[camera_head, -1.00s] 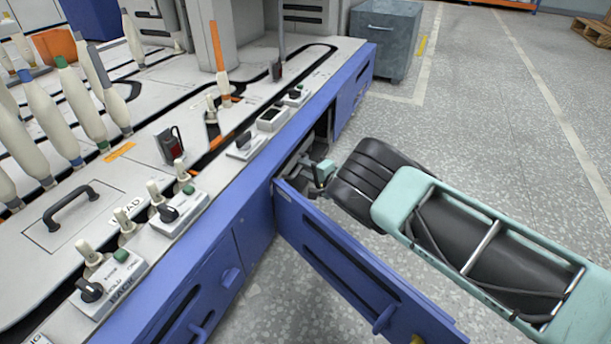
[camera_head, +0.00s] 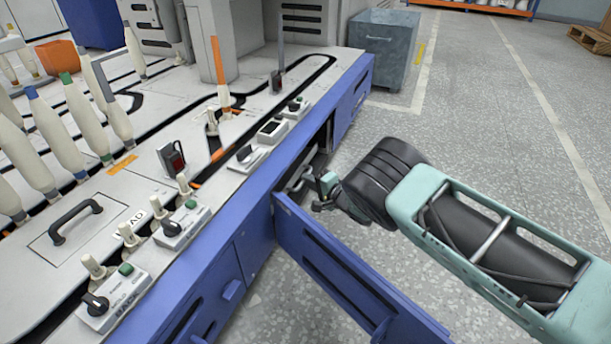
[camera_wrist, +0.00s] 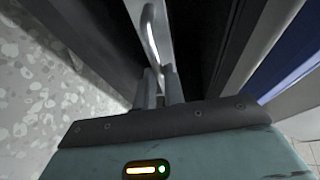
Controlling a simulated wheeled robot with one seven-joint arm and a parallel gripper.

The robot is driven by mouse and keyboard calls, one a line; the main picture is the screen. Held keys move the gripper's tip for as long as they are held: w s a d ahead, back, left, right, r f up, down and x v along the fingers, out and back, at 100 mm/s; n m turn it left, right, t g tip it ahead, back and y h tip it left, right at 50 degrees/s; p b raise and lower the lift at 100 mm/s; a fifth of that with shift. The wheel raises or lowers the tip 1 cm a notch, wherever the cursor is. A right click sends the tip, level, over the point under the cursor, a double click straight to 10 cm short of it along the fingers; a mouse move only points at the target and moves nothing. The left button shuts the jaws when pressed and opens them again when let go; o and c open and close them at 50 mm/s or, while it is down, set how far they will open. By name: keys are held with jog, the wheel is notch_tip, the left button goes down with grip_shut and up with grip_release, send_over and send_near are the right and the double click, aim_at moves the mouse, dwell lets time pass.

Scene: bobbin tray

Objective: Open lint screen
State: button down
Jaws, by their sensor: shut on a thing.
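A blue door (camera_head: 345,275) on the front of the machine stands swung open, with a dark opening behind it. My gripper (camera_head: 312,187) is at that opening, above the door's top edge. In the wrist view a pale metal bar handle (camera_wrist: 152,38) runs up from between the fingers. My gripper (camera_wrist: 160,88) is shut on this handle. Dark panels stand on both sides of it. The lint screen itself is mostly hidden in shadow and behind my wrist, so I cannot tell how far it is open.
The machine top (camera_head: 40,290) carries control boxes, a black handle (camera_head: 75,220) and several bobbins. A grey bin (camera_head: 385,45) stands beyond the machine. Speckled floor (camera_head: 490,140) to the right is clear. The open blue door stands close beneath my arm.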

jog(key=s+d+p, duration=0.4)
jog(key=d+p, duration=0.2)
jog(key=d, duration=0.5)
jog(key=s+d+p, duration=0.4)
jog(key=d+p, duration=0.2)
jog(key=d, duration=0.6)
jog(key=shift+s+p, duration=0.2)
jog(key=shift+p, duration=0.15)
jog(key=c, duration=1.5)
grip_release()
jog(key=shift+d, duration=0.1)
jog(key=p+v, duration=0.6)
jog(key=v, duration=1.1)
jog(key=shift+r, duration=0.15)
jog(key=shift+s+d, duration=0.1)
